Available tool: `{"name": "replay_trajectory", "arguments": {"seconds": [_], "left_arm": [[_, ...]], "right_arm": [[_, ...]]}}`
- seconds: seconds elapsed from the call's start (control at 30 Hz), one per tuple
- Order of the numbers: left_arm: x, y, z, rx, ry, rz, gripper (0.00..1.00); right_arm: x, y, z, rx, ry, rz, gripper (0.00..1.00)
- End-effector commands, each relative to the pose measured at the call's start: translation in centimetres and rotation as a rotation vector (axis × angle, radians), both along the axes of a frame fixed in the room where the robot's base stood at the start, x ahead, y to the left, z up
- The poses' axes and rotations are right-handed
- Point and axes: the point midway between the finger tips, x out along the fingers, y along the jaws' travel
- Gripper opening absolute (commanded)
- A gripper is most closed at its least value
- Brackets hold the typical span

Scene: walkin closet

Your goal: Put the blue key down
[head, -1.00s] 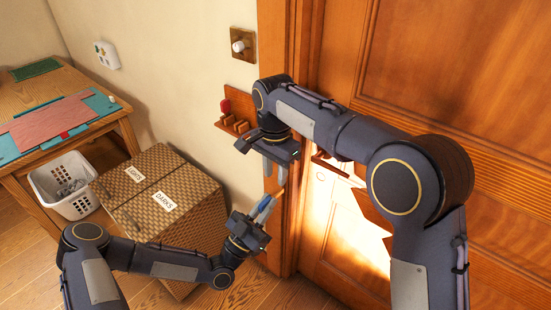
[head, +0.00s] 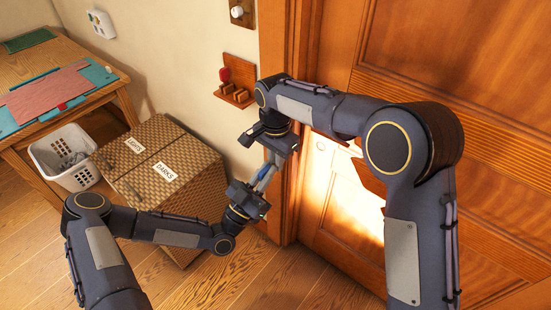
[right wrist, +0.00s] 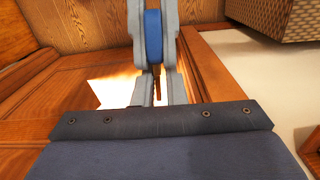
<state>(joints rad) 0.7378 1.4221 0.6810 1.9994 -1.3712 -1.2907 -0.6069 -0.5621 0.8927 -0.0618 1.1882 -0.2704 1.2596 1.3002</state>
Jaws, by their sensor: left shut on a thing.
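The blue key (head: 264,171) is held in front of the door frame. It also shows in the right wrist view (right wrist: 153,36), upright between grey fingers, with a thin brownish shaft below it. My left gripper (head: 260,178) is shut on the blue key, pointing up and right. My right gripper (head: 271,160) points down from above, its fingers close to the left gripper's fingertips. In the right wrist view its fingers (right wrist: 158,88) stand apart on either side of the shaft, with gaps visible. The fingers overlap in the head view, hiding part of the key.
A wooden wall rack (head: 238,82) with several slots carries a red key (head: 224,74). A wicker hamper (head: 165,185) stands beside my left arm. A white basket (head: 62,157) and a wooden table (head: 25,80) are at left. The wooden door (head: 470,60) is close at right.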

Motion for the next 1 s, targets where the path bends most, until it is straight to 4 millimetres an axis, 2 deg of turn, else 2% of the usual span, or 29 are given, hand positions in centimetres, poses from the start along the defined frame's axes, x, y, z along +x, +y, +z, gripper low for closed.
{"name": "replay_trajectory", "arguments": {"seconds": [0.17, 0.2, 0.4, 0.77, 1.0], "left_arm": [[-0.2, -0.2, 0.1, 0.001, -0.002, -0.008, 0.00], [-0.2, -0.2, 0.1, 0.001, -0.002, -0.010, 0.15], [-0.2, -0.2, 0.1, 0.001, -0.002, -0.008, 0.37], [-0.6, 0.3, -0.5, 0.002, 0.001, -0.004, 0.37], [-3.4, 2.8, -3.1, 0.002, 0.003, -0.003, 0.37]], "right_arm": [[0.1, 0.2, 0.1, 0.005, -0.005, 0.001, 0.00], [0.1, 0.2, 0.1, 0.006, -0.006, 0.001, 0.00], [0.1, 0.2, 0.1, 0.006, -0.006, 0.001, 0.00], [0.1, 0.1, 0.1, 0.003, -0.004, 0.001, 0.00], [0.1, 0.1, 0.1, 0.003, -0.002, 0.000, 0.00]]}}
